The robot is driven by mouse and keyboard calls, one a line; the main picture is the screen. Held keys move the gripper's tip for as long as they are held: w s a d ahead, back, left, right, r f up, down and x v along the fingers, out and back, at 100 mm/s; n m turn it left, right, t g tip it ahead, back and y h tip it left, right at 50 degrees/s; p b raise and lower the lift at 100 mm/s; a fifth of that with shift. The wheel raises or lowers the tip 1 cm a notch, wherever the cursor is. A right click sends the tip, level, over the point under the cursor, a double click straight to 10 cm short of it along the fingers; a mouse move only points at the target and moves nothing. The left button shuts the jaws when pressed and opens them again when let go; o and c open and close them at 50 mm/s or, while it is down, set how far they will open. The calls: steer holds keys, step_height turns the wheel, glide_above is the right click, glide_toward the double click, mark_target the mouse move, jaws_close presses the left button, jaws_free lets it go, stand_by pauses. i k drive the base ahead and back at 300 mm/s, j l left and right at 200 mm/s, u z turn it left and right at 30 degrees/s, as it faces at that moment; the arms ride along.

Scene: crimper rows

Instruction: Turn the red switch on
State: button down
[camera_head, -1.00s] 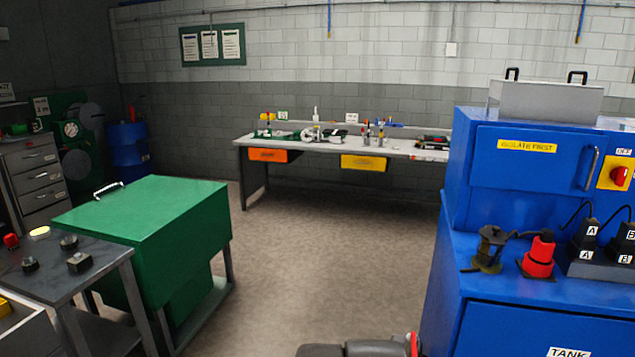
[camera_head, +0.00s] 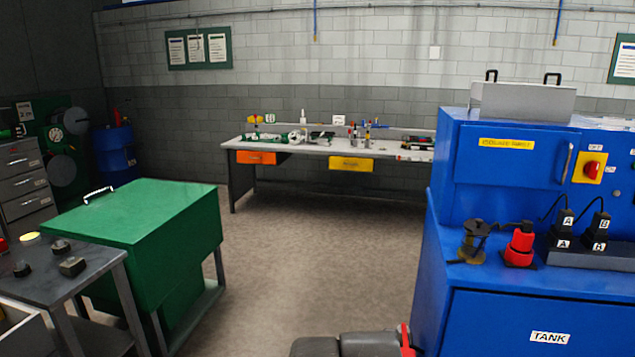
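The red switch (camera_head: 592,170) is a red rotary knob on a yellow plate, on the front of the blue cabinet (camera_head: 500,215) at the right. A small white label sits above the plate; its text is too blurred to read now. I cannot tell the knob's exact setting. Part of my arm shows at the bottom edge, left of the cabinet. My gripper is not in view.
A red device (camera_head: 520,245), a dark valve-like part (camera_head: 473,241) and black plugs (camera_head: 566,222) stand on the cabinet's ledge. A green chest (camera_head: 135,225) and a grey table (camera_head: 50,283) stand left. A workbench (camera_head: 300,148) is at the back. The middle floor is clear.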

mark_target(591, 169)
steer(key=z, duration=1.4)
